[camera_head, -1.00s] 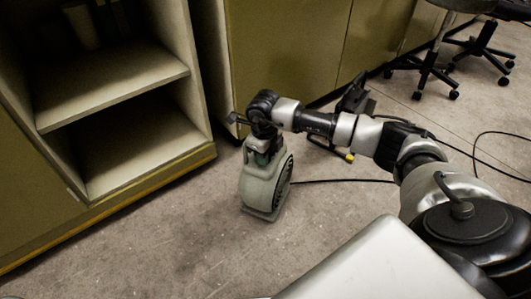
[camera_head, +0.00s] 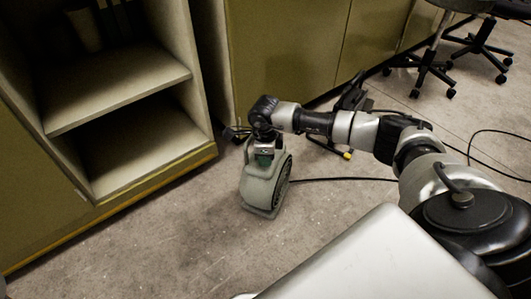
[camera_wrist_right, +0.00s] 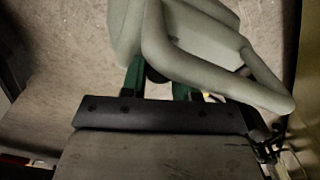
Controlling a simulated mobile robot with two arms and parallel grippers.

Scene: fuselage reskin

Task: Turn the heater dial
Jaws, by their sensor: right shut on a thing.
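A pale grey-green heater (camera_head: 262,187) stands upright on the floor, with a dark round grille on its right side. My right gripper (camera_head: 263,158) points down at the top of the heater. In the right wrist view the heater (camera_wrist_right: 200,45) fills the upper middle, and its handle runs across to the right. There the green fingers of the right gripper (camera_wrist_right: 158,78) are shut on a small dark round part, which looks like the dial (camera_wrist_right: 155,74). The dial is mostly hidden in the wrist view and fully hidden in the head view. My left gripper is not in view.
An open shelf cabinet (camera_head: 135,85) stands to the left, and closed cabinets (camera_head: 290,50) line the back. A black cable (camera_head: 340,180) runs right from the heater. Swivel chairs (camera_head: 430,65) stand at the upper right. The floor in front of the heater is clear.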

